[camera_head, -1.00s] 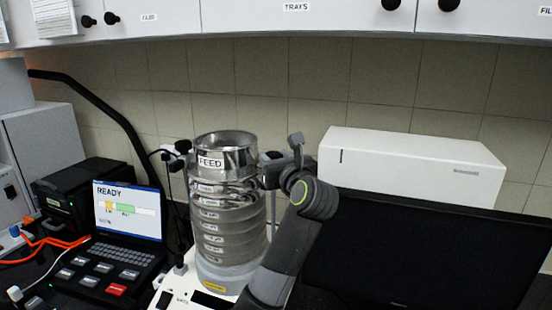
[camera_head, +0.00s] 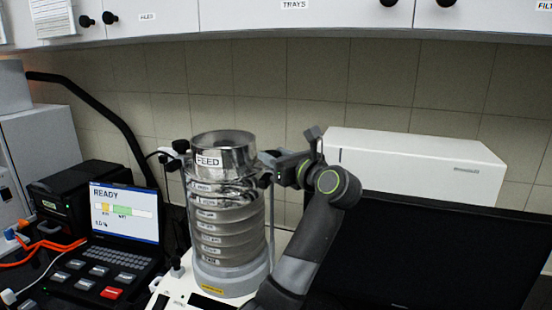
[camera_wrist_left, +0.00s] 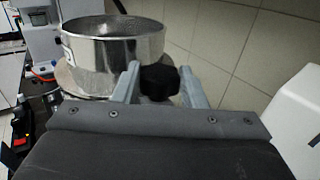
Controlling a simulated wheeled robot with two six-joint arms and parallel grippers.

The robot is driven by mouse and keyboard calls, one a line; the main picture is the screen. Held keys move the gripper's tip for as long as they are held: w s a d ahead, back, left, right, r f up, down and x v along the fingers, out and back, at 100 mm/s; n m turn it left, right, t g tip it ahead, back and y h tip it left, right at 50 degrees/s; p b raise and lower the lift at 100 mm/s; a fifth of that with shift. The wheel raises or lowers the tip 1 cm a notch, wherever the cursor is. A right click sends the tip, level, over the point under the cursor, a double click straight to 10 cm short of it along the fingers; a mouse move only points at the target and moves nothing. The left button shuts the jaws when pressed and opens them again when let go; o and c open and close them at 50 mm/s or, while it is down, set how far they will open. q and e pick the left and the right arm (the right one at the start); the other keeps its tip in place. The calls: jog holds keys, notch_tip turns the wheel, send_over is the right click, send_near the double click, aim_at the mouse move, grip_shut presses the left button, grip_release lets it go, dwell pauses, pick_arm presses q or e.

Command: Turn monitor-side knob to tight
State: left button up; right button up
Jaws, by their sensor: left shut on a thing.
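The sieve stack (camera_head: 228,215) stands upright on the shaker, with the steel FEED pan (camera_head: 226,153) on top. The monitor-side knob (camera_wrist_left: 160,81) is black and lobed, and shows between my left fingers in the left wrist view. In the head view it is mostly hidden by my gripper at the stack's right side. My left gripper (camera_head: 268,163) reaches in from the right and is shut on that knob, beside the FEED pan. The other black knob (camera_head: 181,146) sits on the stack's left side, clear of my gripper. My right gripper is not in view.
A large dark monitor (camera_head: 430,250) fills the lower right, with a white box (camera_head: 415,165) behind it. A laptop-like console (camera_head: 120,235) reading READY stands at the left. Cabinets (camera_head: 290,18) hang above. The tiled wall behind the stack is clear.

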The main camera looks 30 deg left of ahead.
pick_arm(q)
jog(key=o, duration=1)
jog(key=b+v, duration=0.7)
jog(key=v, duration=1)
jog(key=shift+d+b, duration=0.2)
jog(key=shift+b, duration=0.2)
